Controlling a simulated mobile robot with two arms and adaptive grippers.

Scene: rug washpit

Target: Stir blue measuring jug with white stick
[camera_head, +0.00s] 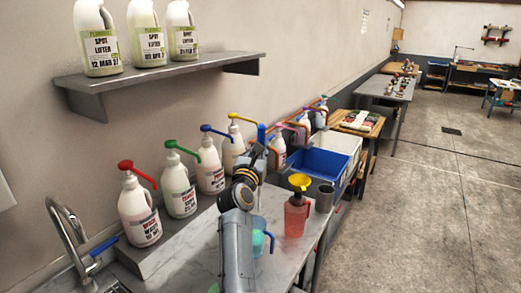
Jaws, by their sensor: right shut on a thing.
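The blue measuring jug (260,241) stands on the pale marble worktop, with its blue handle to the right. My right arm covers the jug's left part. My right gripper (263,148) is above and behind the jug in the picture, with a blue part and a dark part showing. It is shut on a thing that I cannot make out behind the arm. I cannot pick out the white stick. My left gripper is not in view.
Several pump bottles (180,190) line the wall side. Blue and white bins (325,163) lie beyond. A shelf (160,75) overhangs at left. The floor at right is clear.

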